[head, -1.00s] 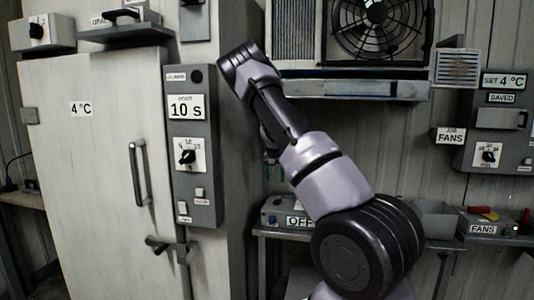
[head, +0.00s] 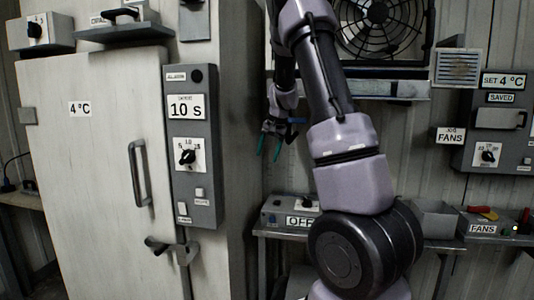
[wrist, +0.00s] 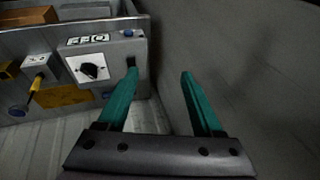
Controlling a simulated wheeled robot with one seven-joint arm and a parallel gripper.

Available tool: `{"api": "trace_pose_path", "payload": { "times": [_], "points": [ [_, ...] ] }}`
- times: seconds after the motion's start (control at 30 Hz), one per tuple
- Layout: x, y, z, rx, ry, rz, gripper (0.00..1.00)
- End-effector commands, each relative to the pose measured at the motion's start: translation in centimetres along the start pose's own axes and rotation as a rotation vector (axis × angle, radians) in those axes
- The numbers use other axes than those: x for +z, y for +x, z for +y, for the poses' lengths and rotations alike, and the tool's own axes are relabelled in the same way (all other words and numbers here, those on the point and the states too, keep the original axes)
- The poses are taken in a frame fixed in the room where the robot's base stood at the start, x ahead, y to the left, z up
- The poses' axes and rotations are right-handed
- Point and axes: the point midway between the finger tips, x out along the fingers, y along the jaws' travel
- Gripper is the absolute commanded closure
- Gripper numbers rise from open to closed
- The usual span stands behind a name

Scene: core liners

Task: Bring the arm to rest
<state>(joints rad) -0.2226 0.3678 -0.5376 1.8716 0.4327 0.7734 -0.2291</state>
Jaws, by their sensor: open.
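My arm (head: 335,110) is raised and bent in front of the fan unit in the head view. My gripper (head: 269,154) hangs from it with its green fingers pointing down, right of the cold-room door's control panel. In the wrist view my gripper (wrist: 160,72) has its two green fingers spread apart, with nothing between them. The fingers are beside a grey box with a black knob (wrist: 93,68); I cannot tell if they touch it.
A white door (head: 100,180) marked 4 °C and its control panel (head: 190,150) stand left. Below my gripper is a shelf (head: 285,234) with a box marked OFF (head: 292,212). A fan unit (head: 385,30) is behind my arm. A FANS box (head: 490,227) is at right.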

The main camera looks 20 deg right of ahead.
Motion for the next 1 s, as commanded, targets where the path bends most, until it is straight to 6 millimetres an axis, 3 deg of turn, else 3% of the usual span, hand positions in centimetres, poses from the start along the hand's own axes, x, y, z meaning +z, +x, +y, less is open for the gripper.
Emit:
{"api": "trace_pose_path", "payload": {
  "times": [0.63,0.77,1.0],
  "points": [
    [0.5,-1.0,-0.2,-0.014,0.001,-0.002,0.32],
    [2.3,-3.9,-0.7,-0.056,-0.002,-0.010,0.32],
    [9.5,-13.0,-1.2,-0.163,-0.055,-0.022,0.32]
  ]
}}
